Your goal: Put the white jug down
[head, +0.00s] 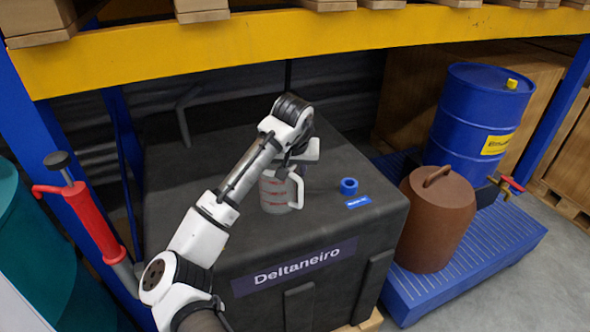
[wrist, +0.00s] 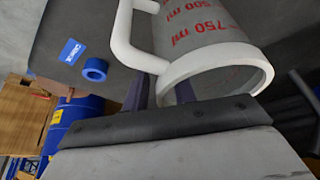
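The white jug (head: 274,193) is a grey see-through cup with red volume marks, a white rim and a white handle. In the head view it looks close to upright over the top of the black case (head: 185,215); I cannot tell whether its base touches. My gripper (head: 288,168) is at the jug's rim, from above. The wrist view shows the jug (wrist: 218,48) close up, its rim toward the camera. My gripper's fingers (wrist: 160,92) are on either side of the jug's wall by the handle and look shut on it. The fingertips are partly hidden.
A blue ring (head: 348,186) and a small blue label (head: 357,202) lie right of the jug on the case. A brown lidded pot (head: 437,220) and a blue drum (head: 480,120) stand on a blue pallet (head: 480,262). A red pump (head: 92,222) stands left. A yellow beam (head: 250,40) crosses above.

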